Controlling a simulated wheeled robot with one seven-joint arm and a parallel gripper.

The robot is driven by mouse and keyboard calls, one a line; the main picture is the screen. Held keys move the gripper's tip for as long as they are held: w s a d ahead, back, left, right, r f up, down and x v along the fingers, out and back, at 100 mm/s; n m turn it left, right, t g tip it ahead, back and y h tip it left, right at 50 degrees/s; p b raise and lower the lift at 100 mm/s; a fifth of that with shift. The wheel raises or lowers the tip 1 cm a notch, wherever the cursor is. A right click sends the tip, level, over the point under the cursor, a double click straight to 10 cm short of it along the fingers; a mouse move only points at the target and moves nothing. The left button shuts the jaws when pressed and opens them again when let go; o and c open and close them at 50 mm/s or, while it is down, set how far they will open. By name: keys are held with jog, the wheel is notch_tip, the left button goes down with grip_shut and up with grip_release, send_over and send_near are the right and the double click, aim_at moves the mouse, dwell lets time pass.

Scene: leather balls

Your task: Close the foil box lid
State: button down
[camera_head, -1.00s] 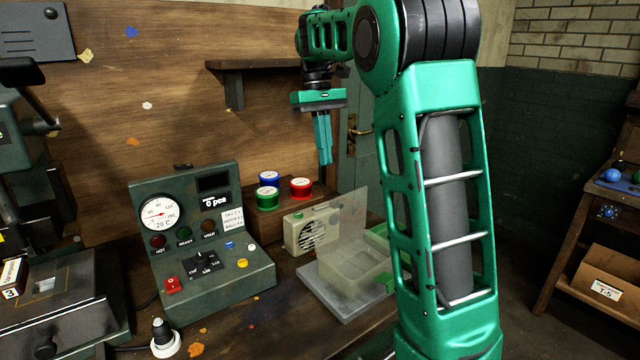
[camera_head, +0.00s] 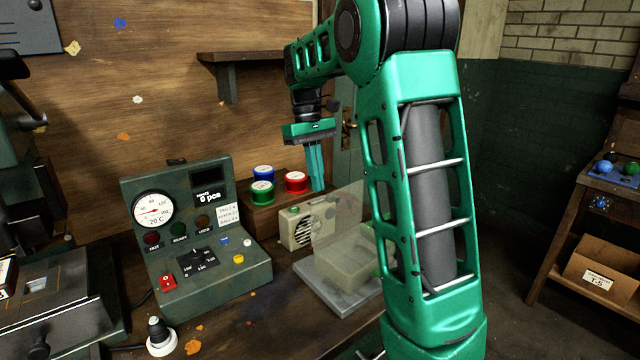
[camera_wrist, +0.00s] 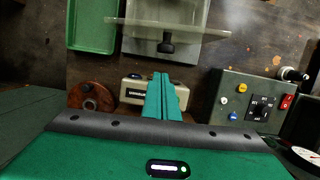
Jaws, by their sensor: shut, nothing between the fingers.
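The foil box (camera_head: 345,265) is a translucent open box on a grey slab (camera_head: 322,292) on the bench. Its clear lid (camera_head: 346,208) stands up, open, at the box's back edge. In the wrist view the lid (camera_wrist: 190,29) shows nearly edge-on, with a dark knob (camera_wrist: 167,45) on it. My gripper (camera_head: 317,189) points down with its teal fingers shut and empty. The fingertips are near the height of the lid's top, on its rear left side and apparently apart from it. The wrist view shows the fingers (camera_wrist: 162,78) too. My arm hides the box's right side.
A beige radio-like unit (camera_head: 308,228) stands behind the box. Red (camera_head: 295,182), blue (camera_head: 263,172) and green (camera_head: 262,192) tins sit on a wooden block behind. A green console (camera_head: 195,235) stands to the left. A green tray (camera_wrist: 92,27) lies beside the box.

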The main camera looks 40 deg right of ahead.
aim_at(334, 210)
jog(key=shift+s, duration=1.25)
jog(key=shift+r, duration=0.1)
